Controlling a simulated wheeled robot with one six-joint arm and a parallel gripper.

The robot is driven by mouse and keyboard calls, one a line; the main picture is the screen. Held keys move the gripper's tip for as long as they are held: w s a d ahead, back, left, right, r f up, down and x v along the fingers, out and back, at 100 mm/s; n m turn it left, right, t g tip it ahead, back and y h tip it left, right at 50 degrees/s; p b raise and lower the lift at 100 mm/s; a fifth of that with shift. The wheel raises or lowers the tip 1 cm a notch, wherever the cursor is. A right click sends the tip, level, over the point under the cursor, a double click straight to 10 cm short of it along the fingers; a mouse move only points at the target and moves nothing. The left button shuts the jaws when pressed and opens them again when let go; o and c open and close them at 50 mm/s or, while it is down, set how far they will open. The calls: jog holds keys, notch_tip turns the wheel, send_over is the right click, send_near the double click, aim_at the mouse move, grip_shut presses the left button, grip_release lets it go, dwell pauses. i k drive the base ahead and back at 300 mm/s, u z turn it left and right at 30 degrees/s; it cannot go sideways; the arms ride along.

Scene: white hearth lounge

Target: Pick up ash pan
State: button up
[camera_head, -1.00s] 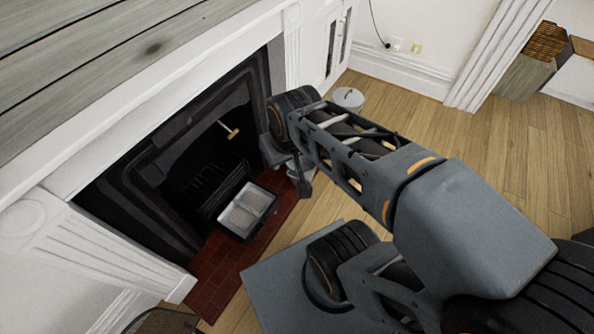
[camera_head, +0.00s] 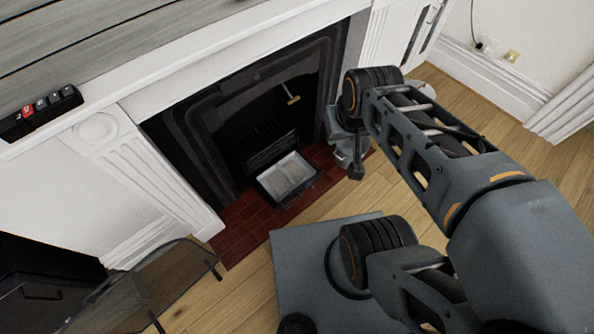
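The ash pan (camera_head: 298,193) is a shallow dark-rimmed tray with a pale grey inside. It sits on the red tiled hearth in front of the black grate, and nothing covers it. My gripper (camera_head: 351,164) is to the right of the pan in the picture, hanging down from the wrist and apart from the pan. The fingers are small and partly overlapped by the wrist, so their opening is unclear. Nothing shows in them.
The black fireplace (camera_head: 200,125) with a white surround stands behind the hearth (camera_head: 245,232). A glass-topped table (camera_head: 150,285) is at lower left. A black block with coloured buttons (camera_head: 40,112) lies on the mantel. Wooden floor is open at right.

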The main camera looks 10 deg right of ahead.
aim_at(281, 179)
jog(key=z, duration=1.6)
jog(key=i, duration=1.1)
jog(key=u, duration=3.05)
jog(key=i, duration=0.5)
jog(key=z, duration=0.05)
